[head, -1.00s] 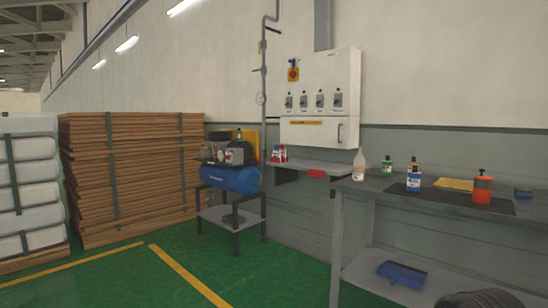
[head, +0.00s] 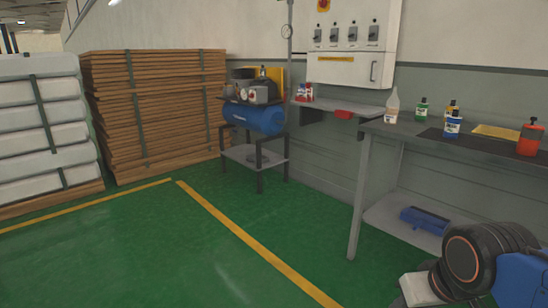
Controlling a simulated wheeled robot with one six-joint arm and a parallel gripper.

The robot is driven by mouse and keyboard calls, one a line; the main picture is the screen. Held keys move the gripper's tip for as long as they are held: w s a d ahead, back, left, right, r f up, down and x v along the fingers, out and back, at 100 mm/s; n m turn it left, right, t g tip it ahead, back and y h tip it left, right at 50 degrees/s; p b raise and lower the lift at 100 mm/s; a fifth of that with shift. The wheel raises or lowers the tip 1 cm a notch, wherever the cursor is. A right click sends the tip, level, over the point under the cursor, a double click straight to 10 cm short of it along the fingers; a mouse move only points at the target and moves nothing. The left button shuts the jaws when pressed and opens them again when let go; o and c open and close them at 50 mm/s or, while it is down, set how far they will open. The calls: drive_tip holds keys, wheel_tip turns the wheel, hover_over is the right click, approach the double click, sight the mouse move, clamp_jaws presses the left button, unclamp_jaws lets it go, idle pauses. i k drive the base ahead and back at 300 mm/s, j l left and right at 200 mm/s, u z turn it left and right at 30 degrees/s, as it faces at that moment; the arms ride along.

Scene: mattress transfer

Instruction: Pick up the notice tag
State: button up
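I cannot pick out a notice tag for certain. A small red piece (head: 344,114) shows at the front edge of the wall shelf, too small to read. A yellow strip label (head: 336,59) is on the front of the white electrical cabinet (head: 390,45). A flat yellow piece (head: 497,131) lies on the workbench at right. Part of my arm, with a round black joint, shows at the lower right. My gripper's fingers are not in view.
The grey workbench (head: 393,133) holds several bottles. A blue compressor (head: 253,115) stands on a metal stand left of the shelf (head: 318,104). Stacked wooden boards (head: 160,110) and a strapped white stack (head: 45,130) stand at left. The green floor (head: 170,245) in front is clear.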

sight(303, 91)
drive_tip(key=i+u, duration=0.2)
drive_tip(key=i, duration=1.65)
